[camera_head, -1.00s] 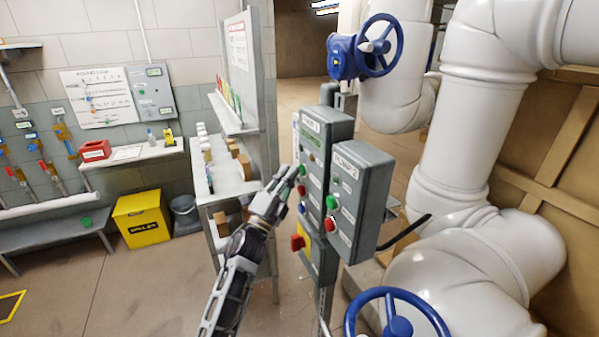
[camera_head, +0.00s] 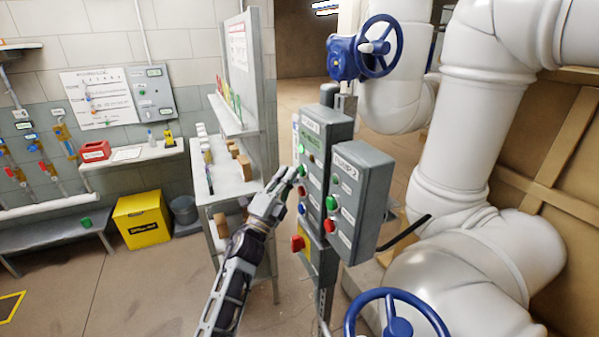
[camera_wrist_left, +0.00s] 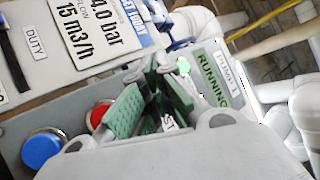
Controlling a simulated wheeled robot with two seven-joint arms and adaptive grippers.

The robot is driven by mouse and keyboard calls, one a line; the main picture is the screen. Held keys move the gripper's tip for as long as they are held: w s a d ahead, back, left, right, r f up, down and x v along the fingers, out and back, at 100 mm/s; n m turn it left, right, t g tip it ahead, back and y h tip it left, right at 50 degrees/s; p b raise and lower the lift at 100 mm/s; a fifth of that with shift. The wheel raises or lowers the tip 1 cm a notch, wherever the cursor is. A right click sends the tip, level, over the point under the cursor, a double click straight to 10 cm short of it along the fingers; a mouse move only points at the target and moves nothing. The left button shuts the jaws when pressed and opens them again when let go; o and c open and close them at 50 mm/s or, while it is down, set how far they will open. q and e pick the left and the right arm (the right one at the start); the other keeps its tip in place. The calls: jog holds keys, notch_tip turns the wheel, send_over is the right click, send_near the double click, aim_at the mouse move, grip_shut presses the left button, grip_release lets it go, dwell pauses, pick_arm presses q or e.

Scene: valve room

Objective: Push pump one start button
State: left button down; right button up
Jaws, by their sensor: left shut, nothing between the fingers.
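The grey pump 1 panel (camera_head: 332,128) stands on a post at the picture's middle. My left gripper (camera_head: 293,173) is shut and empty, its tips at the panel's green start button (camera_head: 302,171); I cannot tell whether they touch. In the left wrist view the shut green-padded fingers (camera_wrist_left: 152,105) cover the start button, with part of its label showing. A lamp (camera_wrist_left: 183,66) beside the RUNNING label glows green. Below the start button are a red button (camera_wrist_left: 101,114) and a blue button (camera_wrist_left: 41,150). My right gripper is out of view.
The pump 2 panel (camera_head: 363,195) stands close at right, with green and red buttons. A red knob (camera_head: 297,243) juts out below. A shelf bench (camera_head: 228,185) stands left of the panels; white pipes (camera_head: 455,150) and a blue valve wheel (camera_head: 397,318) are at right.

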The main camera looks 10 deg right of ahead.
pick_arm(q)
jog(key=s+a+p, duration=0.1)
jog(key=s+a, duration=0.1)
jog(key=a, duration=0.4)
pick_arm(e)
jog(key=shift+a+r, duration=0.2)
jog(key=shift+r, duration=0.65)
pick_arm(q)
jog(key=shift+d, duration=0.1)
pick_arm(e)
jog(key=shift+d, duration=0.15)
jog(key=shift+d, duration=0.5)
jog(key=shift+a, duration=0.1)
